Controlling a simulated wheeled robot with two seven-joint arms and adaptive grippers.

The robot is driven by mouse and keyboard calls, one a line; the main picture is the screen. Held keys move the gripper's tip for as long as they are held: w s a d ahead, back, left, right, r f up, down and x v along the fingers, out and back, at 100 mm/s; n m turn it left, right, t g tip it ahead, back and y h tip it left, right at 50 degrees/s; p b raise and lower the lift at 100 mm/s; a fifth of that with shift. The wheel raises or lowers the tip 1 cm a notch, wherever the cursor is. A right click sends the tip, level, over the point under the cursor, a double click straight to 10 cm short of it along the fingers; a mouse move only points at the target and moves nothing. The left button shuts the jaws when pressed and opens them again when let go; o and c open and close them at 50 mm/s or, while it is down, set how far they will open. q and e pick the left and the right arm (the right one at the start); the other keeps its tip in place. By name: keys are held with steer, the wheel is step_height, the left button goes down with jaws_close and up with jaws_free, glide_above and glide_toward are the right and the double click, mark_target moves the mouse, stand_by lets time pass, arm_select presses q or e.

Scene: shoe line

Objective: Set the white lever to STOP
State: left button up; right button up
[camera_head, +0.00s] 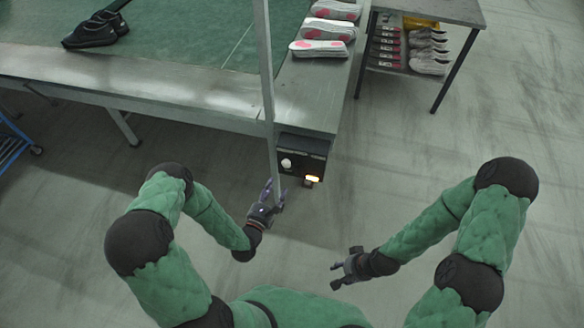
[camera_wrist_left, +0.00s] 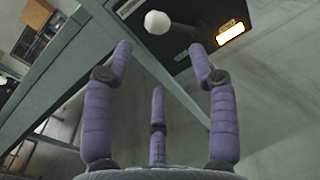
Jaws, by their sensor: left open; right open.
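The white lever knob (camera_head: 287,163) is on the front of a black control box (camera_head: 304,152) under the table's corner. In the left wrist view the white knob (camera_wrist_left: 157,22) sits on a dark stalk, with a lit orange-white label (camera_wrist_left: 230,33) to its right on the box. My left gripper (camera_head: 268,192) is open and empty, below and a little left of the box. In the left wrist view its purple fingers (camera_wrist_left: 160,75) are spread, with the knob beyond them, apart. My right gripper (camera_head: 335,268) is open and empty over the floor at right.
A grey metal post (camera_head: 266,80) rises beside the control box, close to my left gripper. A shelf cart (camera_head: 440,10) stands at the upper right. The floor around my right arm is clear.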

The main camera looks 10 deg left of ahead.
mark_target(285, 167)
arm_select(q)
steer(key=shift+n, duration=0.4)
steer(key=w+b, duration=0.1)
steer(key=w, duration=0.2)
steer(key=w+d+b, duration=0.1)
steer(key=w, duration=0.3)
steer(key=w+b, duration=0.1)
steer(key=w, duration=0.2)
steer(key=shift+w+d+r, duration=0.2)
steer(key=shift+w+d, duration=0.1)
jaws_close()
